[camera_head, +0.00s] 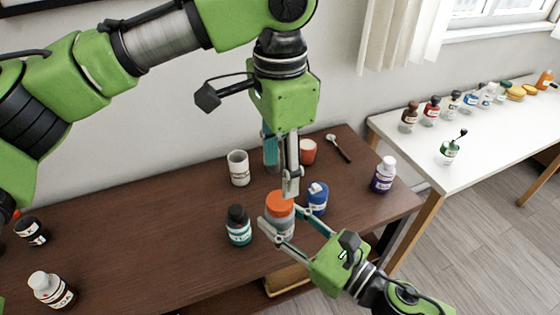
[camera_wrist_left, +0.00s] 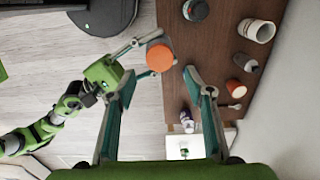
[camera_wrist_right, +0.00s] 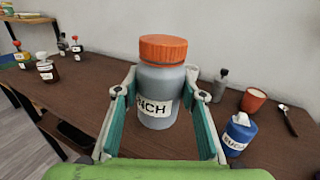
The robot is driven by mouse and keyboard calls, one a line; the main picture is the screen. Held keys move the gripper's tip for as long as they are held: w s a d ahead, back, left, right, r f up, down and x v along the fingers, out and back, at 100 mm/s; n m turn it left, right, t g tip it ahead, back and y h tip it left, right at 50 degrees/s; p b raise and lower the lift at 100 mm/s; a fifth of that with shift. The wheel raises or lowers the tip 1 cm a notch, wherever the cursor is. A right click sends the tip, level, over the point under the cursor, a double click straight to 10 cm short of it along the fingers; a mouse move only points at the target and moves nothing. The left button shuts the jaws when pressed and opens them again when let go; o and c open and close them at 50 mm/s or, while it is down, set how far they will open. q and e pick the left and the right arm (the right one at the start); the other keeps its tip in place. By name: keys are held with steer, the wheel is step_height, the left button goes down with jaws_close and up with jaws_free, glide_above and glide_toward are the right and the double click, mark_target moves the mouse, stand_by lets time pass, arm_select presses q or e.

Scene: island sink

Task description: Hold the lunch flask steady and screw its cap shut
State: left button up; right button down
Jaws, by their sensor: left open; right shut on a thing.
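The lunch flask is a grey jar (camera_wrist_right: 163,88) with a label ending in "NCH" and a ribbed orange cap (camera_wrist_right: 164,48) on its mouth. The cap also shows in the head view (camera_head: 280,203). My right gripper (camera_wrist_right: 159,92) is shut on the flask's body, one finger on each side, below the cap. My left gripper (camera_wrist_left: 160,70) is open, pointing down above the flask. In the left wrist view the cap (camera_wrist_left: 160,57) appears just beyond the gap between its fingertips.
A blue labelled container (camera_head: 317,198) stands close right of the flask, and a dark teal bottle (camera_head: 239,228) close left. A white cup (camera_head: 238,168), an orange-red cup (camera_head: 308,152) and a purple bottle (camera_head: 384,176) are farther out. A white table (camera_head: 480,145) holds several bottles.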

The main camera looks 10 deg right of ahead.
mark_target(280, 200)
arm_select(q)
step_height(280, 200, down, 7)
steer(key=shift+f, duration=0.1)
stand_by(0.3)
steer(key=c, duration=1.1)
steer(key=shift+c, duration=0.2)
steer(key=o, duration=1.3)
step_height(280, 200, up, 12)
steer(key=shift+r, duration=0.1)
